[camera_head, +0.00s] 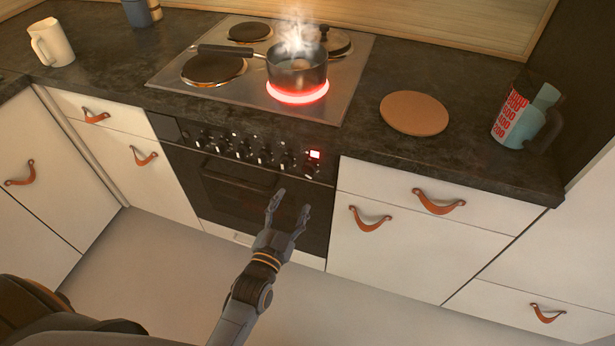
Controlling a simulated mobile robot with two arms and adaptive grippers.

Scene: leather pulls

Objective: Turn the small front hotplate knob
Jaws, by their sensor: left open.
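A row of several dark control knobs with light marks (241,152) runs along the black oven panel under the counter's front edge. I cannot tell from their markings which one is for the small front hotplate. The front right hotplate (297,98) glows red under a steaming dark pot (297,75). My left gripper (293,199) is open and empty, in front of the oven door and below the right end of the knob row. Its fingers point up toward the panel, apart from the knobs in the picture. My right gripper is not in view.
The steel hob (165,78) has other unlit plates. A round cork mat (414,113) and a measuring jug (513,120) stand right of the hob. A cream mug (52,43) stands left.

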